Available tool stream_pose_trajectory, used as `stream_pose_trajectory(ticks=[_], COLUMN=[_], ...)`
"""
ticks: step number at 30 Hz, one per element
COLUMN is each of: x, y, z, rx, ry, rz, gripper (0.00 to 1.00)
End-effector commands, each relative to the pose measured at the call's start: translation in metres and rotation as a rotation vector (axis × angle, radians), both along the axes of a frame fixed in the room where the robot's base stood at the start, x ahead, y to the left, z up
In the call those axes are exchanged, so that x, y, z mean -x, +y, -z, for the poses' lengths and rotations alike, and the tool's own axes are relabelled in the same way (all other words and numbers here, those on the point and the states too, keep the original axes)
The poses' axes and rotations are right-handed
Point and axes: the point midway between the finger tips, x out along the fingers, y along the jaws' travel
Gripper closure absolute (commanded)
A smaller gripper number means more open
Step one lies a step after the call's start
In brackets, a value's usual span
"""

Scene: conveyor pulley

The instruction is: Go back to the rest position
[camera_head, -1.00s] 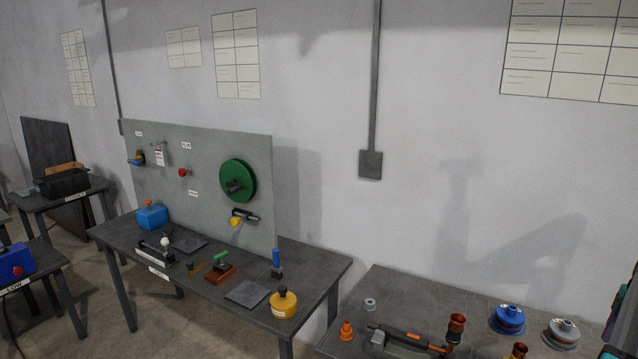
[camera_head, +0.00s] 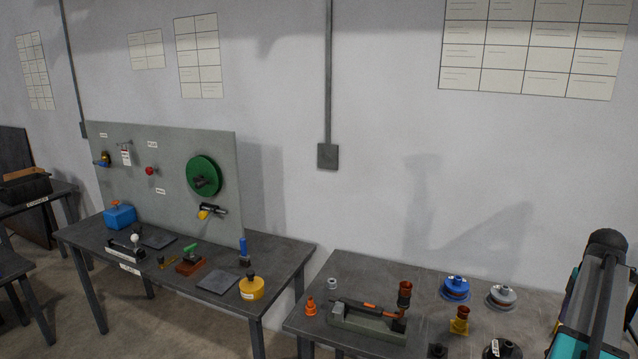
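My gripper is not visible in the head view. A dark and teal part of my own arm (camera_head: 597,295) stands at the right edge, in front of the right table. Whether the gripper holds anything is hidden. The grey panel (camera_head: 120,185) with a green pulley (camera_head: 203,175) stands at the back of the left table (camera_head: 95,240).
The right table (camera_head: 345,268) bears a grey fixture (camera_head: 365,322), a blue pulley (camera_head: 456,288), a grey pulley (camera_head: 502,297) and an orange cone-like part (camera_head: 310,306). A yellow round container (camera_head: 251,288) sits on the left table. Floor shows between the tables.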

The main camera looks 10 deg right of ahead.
Motion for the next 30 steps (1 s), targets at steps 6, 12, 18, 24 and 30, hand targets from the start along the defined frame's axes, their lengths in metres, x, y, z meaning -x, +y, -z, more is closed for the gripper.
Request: stream_pose_trajectory(ticks=[6, 12, 18, 24, 30], x=[-0.013, -0.031, -0.053, -0.089, -0.125], y=[0.012, 0.029, 0.053, 0.099, 0.158], z=[0.011, 0.025, 0.043, 0.075, 0.111], rx=[-0.001, 0.0, -0.001, -0.001, 0.0], ry=[0.001, 0.0, 0.001, 0.001, 0.001], rz=[0.023, 0.055, 0.1, 0.17, 0.265], gripper=[0.08, 0.08, 0.08, 0.08, 0.08])
